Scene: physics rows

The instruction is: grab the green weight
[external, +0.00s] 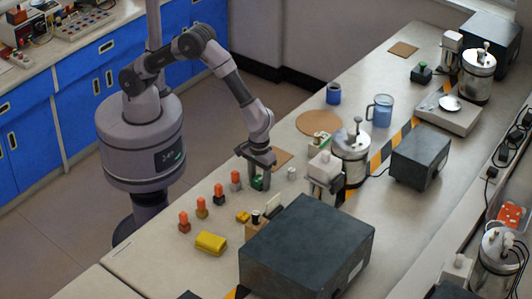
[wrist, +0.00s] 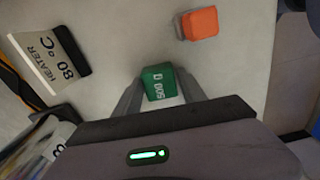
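The green weight (wrist: 158,82), marked 500 and a letter, lies between the two fingers of my gripper (wrist: 160,84) in the wrist view. In the external view the green weight (external: 258,183) is low between the fingers of my gripper (external: 257,180), at the near edge of the bench. A finger stands close along each side of it. I cannot tell whether the fingers press on it or leave a small gap. Its underside is hidden, so I cannot tell whether it rests on the bench.
A yellow block (external: 211,243) and a dark box (external: 307,246) are near the front. A heater label (wrist: 49,60) shows at the wrist view's left. A white cube (external: 292,173) stands right of my gripper.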

